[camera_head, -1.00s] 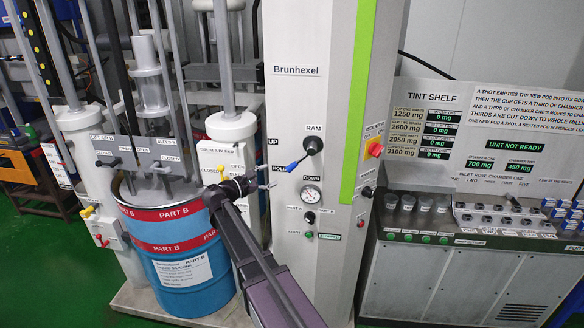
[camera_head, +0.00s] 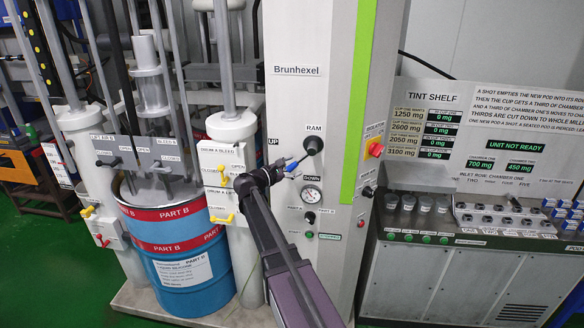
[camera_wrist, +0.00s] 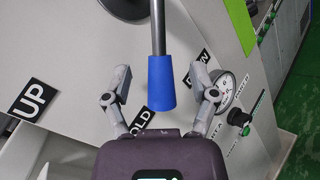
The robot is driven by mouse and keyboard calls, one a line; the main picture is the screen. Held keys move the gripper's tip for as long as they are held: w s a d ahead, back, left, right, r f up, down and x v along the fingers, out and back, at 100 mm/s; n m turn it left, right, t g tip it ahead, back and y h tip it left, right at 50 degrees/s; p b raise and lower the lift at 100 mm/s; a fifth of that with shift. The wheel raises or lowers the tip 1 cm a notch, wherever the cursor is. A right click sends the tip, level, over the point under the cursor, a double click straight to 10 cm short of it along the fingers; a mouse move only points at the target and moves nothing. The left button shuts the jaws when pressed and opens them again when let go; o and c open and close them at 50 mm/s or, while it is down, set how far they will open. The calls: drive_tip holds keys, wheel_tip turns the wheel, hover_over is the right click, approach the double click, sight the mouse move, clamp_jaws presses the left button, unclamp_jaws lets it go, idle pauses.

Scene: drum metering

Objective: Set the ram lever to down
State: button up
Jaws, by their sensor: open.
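The ram lever has a black knob (camera_head: 313,145) under the RAM label and a blue-tipped handle (camera_head: 292,167) that points left and slightly down, near the HOLD side. In the wrist view the blue grip (camera_wrist: 161,83) hangs on a grey rod between the two fingers. My gripper (camera_head: 283,171) is at the handle's tip in the head view. Its fingers (camera_wrist: 160,90) are open on either side of the blue grip, with gaps to both. The UP (camera_wrist: 34,101) and DOWN (camera_wrist: 194,68) labels show; HOLD is partly hidden by a finger.
A pressure gauge (camera_head: 312,194) sits just below the lever, with a small black knob (camera_head: 309,217) and a green button (camera_head: 309,235) under it. The drum-bleed valve panel (camera_head: 222,170) with yellow handles stands left of my gripper. The tint shelf (camera_head: 470,150) is to the right.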

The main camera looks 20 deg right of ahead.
clamp_jaws()
